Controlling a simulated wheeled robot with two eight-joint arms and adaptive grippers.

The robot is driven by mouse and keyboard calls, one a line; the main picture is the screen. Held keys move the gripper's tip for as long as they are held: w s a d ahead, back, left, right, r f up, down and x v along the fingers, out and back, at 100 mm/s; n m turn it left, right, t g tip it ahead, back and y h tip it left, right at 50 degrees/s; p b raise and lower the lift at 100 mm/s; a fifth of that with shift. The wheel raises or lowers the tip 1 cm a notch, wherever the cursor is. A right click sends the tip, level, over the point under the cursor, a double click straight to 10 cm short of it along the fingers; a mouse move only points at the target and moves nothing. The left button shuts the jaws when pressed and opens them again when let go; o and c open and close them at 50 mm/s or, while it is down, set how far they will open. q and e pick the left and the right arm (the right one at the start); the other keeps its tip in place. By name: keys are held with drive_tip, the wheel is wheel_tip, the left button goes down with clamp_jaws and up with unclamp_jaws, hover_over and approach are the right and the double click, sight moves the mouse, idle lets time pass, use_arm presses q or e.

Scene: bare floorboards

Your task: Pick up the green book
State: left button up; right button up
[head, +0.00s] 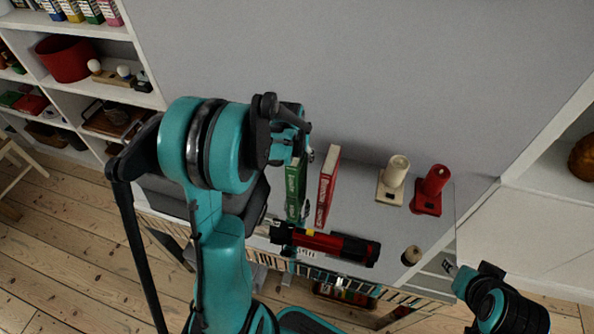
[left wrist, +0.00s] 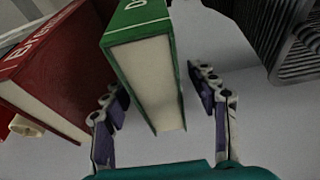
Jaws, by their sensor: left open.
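The green book (head: 296,190) stands upright on the grey surface in the head view, partly hidden behind my left arm. In the left wrist view the green book (left wrist: 148,70) shows its pale page edge and green cover. My left gripper (left wrist: 163,115) is open, with one finger on each side of the book. I cannot tell whether either finger touches it. In the head view my left gripper (head: 292,140) is at the book's upper end, mostly hidden by my arm.
A red book (head: 327,185) stands close to the right of the green one and also shows in the left wrist view (left wrist: 50,75). A red and black object (head: 325,243) lies in front. A cream holder (head: 392,180) and a red holder (head: 430,190) stand further right.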

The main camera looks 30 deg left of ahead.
use_arm(q)
drive_tip(key=shift+w+f, duration=0.15)
drive_tip(key=shift+f, duration=0.45)
drive_tip(key=shift+f+b, duration=0.25)
drive_tip(key=shift+b, duration=0.1)
clamp_jaws()
